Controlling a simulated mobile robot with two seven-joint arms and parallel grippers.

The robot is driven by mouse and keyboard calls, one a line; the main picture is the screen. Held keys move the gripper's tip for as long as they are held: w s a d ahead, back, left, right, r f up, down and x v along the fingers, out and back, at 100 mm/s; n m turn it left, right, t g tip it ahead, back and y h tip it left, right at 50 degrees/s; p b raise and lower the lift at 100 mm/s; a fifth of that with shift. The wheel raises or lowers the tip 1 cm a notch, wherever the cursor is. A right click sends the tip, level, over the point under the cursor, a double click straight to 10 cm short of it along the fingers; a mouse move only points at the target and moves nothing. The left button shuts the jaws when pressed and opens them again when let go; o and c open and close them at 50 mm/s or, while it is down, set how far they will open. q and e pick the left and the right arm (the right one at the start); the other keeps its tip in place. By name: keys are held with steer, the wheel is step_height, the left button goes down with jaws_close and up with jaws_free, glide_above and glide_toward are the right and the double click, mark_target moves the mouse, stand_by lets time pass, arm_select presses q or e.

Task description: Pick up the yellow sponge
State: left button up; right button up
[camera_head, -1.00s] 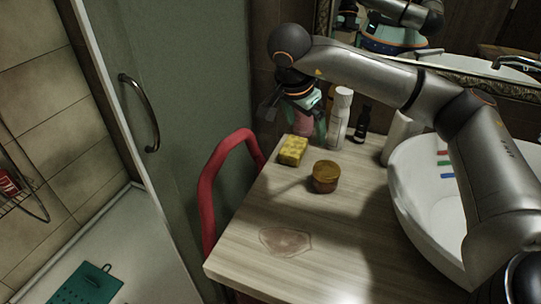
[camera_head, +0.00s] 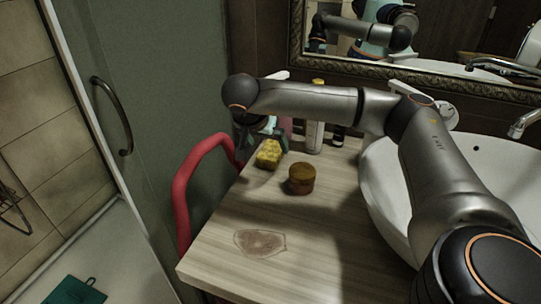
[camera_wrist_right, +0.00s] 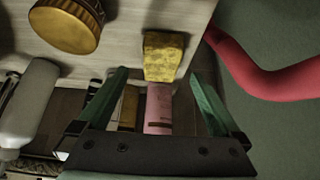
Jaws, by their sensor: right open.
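The yellow sponge (camera_head: 268,155) stands on the wooden counter near its far left corner. In the right wrist view the sponge (camera_wrist_right: 163,57) is ahead of the fingertips, roughly centred between them. My right gripper (camera_head: 260,137) is just behind the sponge in the head view, partly hidden by its own arm. In the wrist view my right gripper (camera_wrist_right: 157,76) is open, with its green fingers apart and nothing gripped. I cannot tell whether a finger touches the sponge. My left gripper is not in view.
A round brown-lidded jar (camera_head: 301,179) stands right of the sponge. A pink bottle (camera_wrist_right: 158,108) and a white bottle (camera_wrist_right: 30,95) stand close by. The white basin (camera_head: 385,185) is at right. A red curved rail (camera_head: 182,190) runs along the counter's left side.

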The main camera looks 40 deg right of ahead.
mark_target(270, 151)
steer(key=shift+x, duration=3.1)
steer(key=shift+w+r, duration=0.1)
steer(key=c, duration=1.3)
